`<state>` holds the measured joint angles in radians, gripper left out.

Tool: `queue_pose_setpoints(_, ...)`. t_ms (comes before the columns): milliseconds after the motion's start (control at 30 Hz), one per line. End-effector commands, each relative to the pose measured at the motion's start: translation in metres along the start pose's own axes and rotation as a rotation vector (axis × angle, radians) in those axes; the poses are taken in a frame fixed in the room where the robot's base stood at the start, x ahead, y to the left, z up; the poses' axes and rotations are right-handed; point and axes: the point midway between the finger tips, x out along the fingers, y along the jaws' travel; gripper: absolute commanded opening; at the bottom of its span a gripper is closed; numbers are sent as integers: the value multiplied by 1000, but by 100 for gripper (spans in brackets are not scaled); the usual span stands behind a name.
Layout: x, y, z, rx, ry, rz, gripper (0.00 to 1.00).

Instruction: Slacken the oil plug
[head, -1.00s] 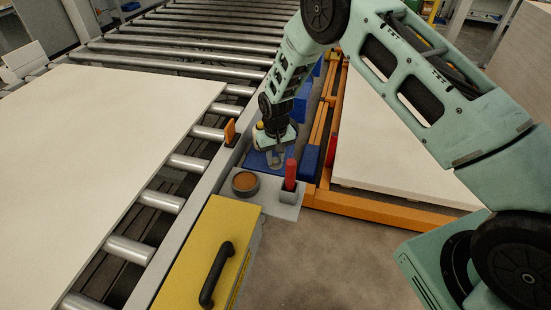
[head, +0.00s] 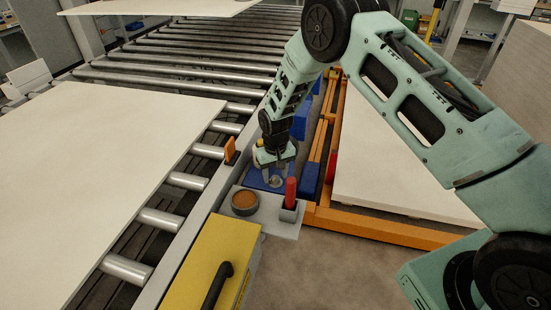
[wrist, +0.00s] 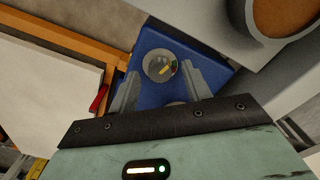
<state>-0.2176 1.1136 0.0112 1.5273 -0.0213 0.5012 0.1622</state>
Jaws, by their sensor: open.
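A blue block (wrist: 150,45) lies below my gripper in the wrist view. In the head view my gripper (head: 277,174) points down over the blue block (head: 256,181).
An orange-brown round cup (head: 245,203) and a red handle (head: 291,190) in a grey holder stand close by. A yellow box (head: 215,262) with a black handle is in front. Rollers (head: 190,62) and a pale panel (head: 90,160) lie left; an orange frame (head: 375,232) right.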

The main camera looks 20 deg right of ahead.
Motion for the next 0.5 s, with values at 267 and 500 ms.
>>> queue_pose_setpoints(267,-52,0,-1,0,6,-1,49)
queue_pose_setpoints(500,-109,0,-1,0,6,-1,49)
